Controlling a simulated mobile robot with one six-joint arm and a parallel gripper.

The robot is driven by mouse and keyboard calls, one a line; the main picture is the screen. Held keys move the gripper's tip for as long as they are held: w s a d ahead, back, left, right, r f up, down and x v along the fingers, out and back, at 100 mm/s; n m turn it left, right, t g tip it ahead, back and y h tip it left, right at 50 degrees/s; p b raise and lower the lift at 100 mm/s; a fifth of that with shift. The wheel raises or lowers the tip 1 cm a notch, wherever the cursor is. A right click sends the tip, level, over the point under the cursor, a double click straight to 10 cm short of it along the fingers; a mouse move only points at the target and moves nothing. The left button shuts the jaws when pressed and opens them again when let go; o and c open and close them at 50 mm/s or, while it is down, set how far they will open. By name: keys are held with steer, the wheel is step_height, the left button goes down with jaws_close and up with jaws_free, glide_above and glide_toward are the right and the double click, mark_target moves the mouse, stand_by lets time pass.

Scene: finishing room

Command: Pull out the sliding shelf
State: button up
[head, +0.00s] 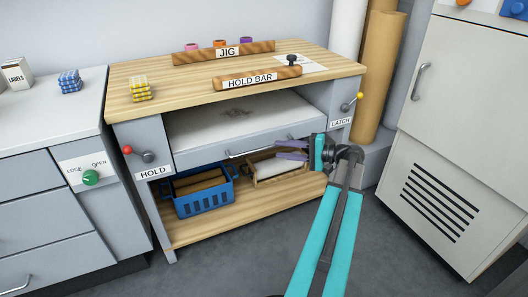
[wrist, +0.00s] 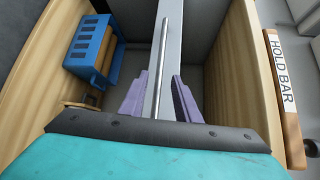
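The sliding shelf (head: 225,122) is a pale board with a grey front, under the wooden top of the workbench. Its front looks about level with the bench's side panels. A thin silver bar handle (head: 240,153) runs along that front; it also shows in the wrist view (wrist: 164,50). My gripper (head: 277,149) comes from the right, at the right part of the shelf front. In the wrist view its purple fingers (wrist: 161,82) are open, one on each side of the bar, with gaps between. I cannot tell how deep they reach.
A HOLD knob with a red ball (head: 128,150) is on the bench's left panel, a LATCH lever with a yellow ball (head: 358,97) on the right. A HOLD BAR block (head: 258,78) lies on top. A blue basket (head: 204,192) and a wooden crate (head: 262,181) stand below.

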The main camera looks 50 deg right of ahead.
mark_target(268, 148)
steer(key=shift+b+x, duration=1.05)
steer(key=shift+x, duration=2.7)
